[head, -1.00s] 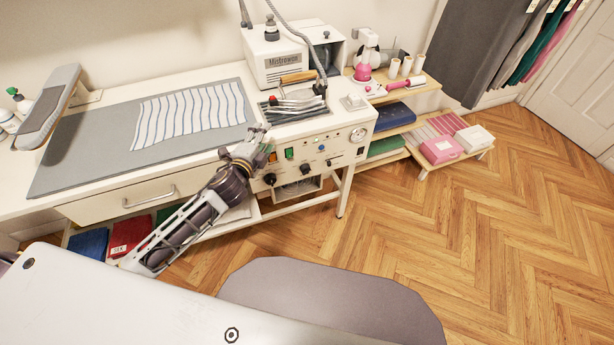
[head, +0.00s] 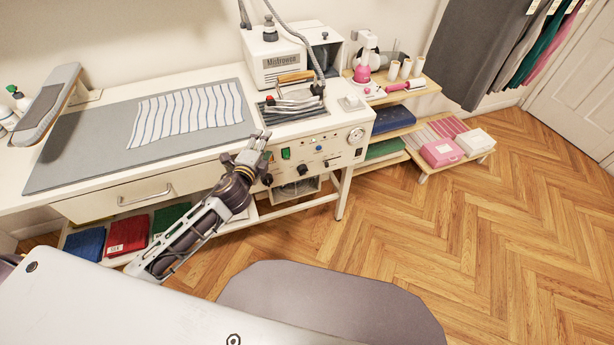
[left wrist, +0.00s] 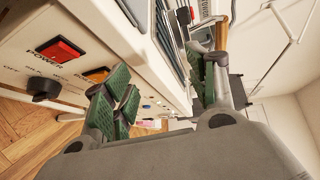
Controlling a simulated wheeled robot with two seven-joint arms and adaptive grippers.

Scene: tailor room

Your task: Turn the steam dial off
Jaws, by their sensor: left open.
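One black dial (head: 267,180) is just below and right of my left gripper (head: 259,146); another black dial (head: 302,170) is farther right. The labels are too small to tell which is the steam dial. In the left wrist view, a black knob (left wrist: 45,88) lies below the red POWER switch (left wrist: 62,48), left of the green-padded fingers. My left gripper is open and empty at the panel's left end, touching no dial. My right gripper is out of view.
A white steam generator (head: 285,62) and a wooden-handled iron (head: 296,77) stand on the table above the panel. Striped cloth (head: 187,112) lies on the grey mat (head: 75,155). A shelf (head: 430,88) stands right. Floor in front is mostly clear.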

